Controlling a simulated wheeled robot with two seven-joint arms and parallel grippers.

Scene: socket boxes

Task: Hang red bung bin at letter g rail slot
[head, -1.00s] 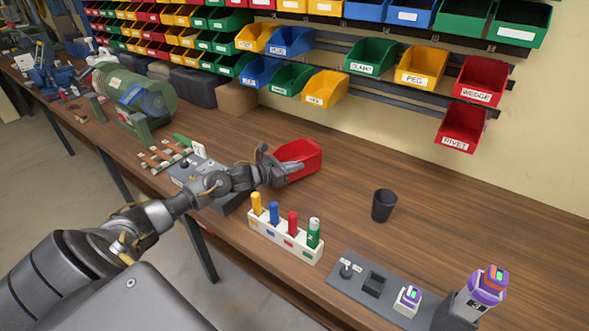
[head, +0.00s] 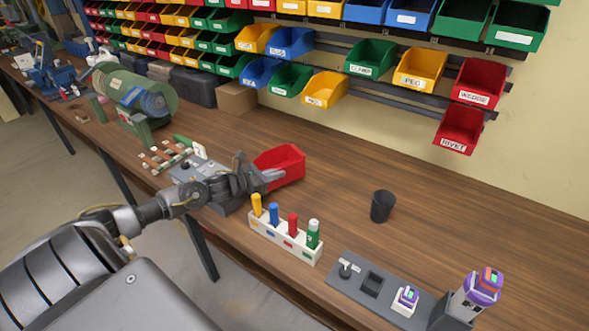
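A red bin (head: 282,162) is at the bench's middle, in front of the wall rails. Its label does not show, so I cannot read "bung" on it. My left gripper (head: 272,178) is at the bin's near left side, its fingers against the wall and seemingly closed on it; the fingertips are partly hidden. I cannot tell whether the bin is clear of the bench. The upper wall rail (head: 333,46) has a gap between a blue bin and the green CLAMP bin. The lower rail (head: 395,104) has a wide bare stretch left of the red RIVET bin. No letter g is readable. My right gripper is out of view.
A white holder (head: 285,241) with several coloured markers stands in front of my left gripper. A black cup (head: 382,206) stands to the right. A grey fixture (head: 372,283) is at the front right. A grey box (head: 205,180) lies under my arm. The bench's back right is clear.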

